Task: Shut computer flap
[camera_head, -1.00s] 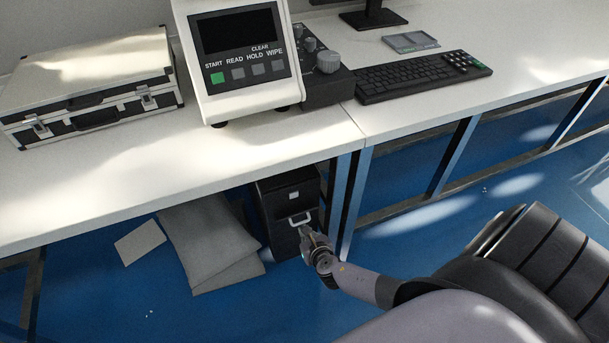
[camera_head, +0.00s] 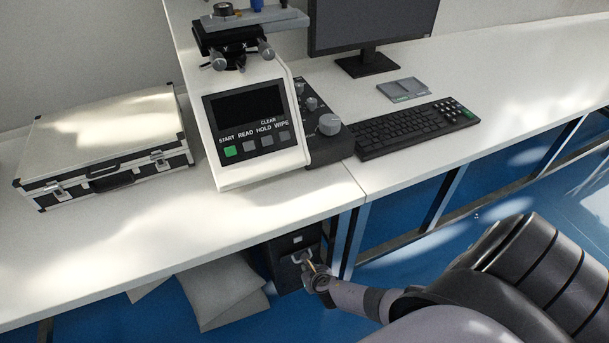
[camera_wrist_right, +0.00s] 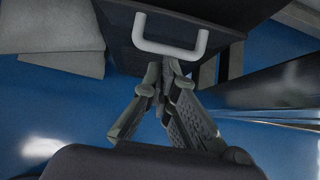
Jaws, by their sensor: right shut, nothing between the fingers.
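The black computer case (camera_head: 282,251) stands on the floor under the desk, partly hidden by the desktop. Its front flap carries a light U-shaped handle (camera_head: 302,257). In the right wrist view the dark flap (camera_wrist_right: 180,16) fills the top, with the handle (camera_wrist_right: 170,49) across its lower part. I cannot tell how far open the flap is. My right gripper (camera_head: 309,267) is at the case front, by the handle. In the right wrist view its fingers (camera_wrist_right: 165,72) are shut and empty, tips just below the handle; contact is unclear. My left gripper is not in view.
Grey sheets or bags (camera_head: 222,290) lie on the blue floor left of the case. A desk leg (camera_head: 349,240) stands close on its right. The white desktop (camera_head: 200,215) overhangs it, bearing a tester (camera_head: 250,160), a silver case (camera_head: 105,140) and a keyboard (camera_head: 415,128).

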